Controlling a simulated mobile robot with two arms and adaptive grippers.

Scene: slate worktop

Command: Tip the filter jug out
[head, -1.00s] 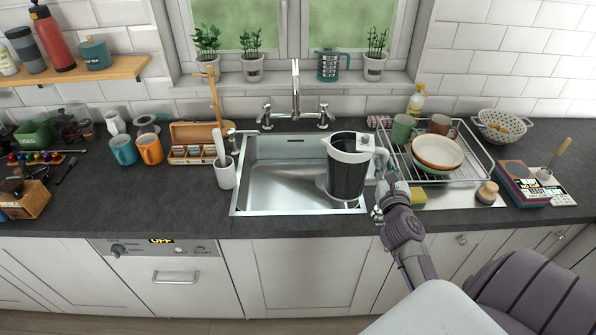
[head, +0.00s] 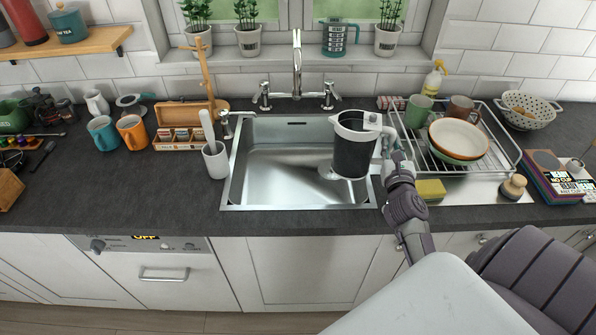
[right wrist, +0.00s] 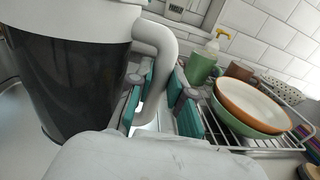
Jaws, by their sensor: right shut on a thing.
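The filter jug (head: 353,150) has a dark body, a white rim and a white handle. In the head view it is over the right part of the steel sink (head: 262,185), roughly upright, with its spout to the left. My right gripper (head: 391,160) is shut on the jug's handle from the right. In the right wrist view, the jug (right wrist: 65,85) fills the left side and its handle (right wrist: 155,38) runs down between my teal-padded fingers (right wrist: 160,105). The jug's contents are hidden. No liquid is seen leaving it. My left gripper is not in view.
The tap (head: 297,65) stands behind the sink. The dish rack (head: 505,165) with bowls (head: 459,139) and mugs is close to the right, a yellow sponge (head: 430,190) in front of it. A white utensil pot (head: 216,160) stands left of the sink. The sink's left half is clear.

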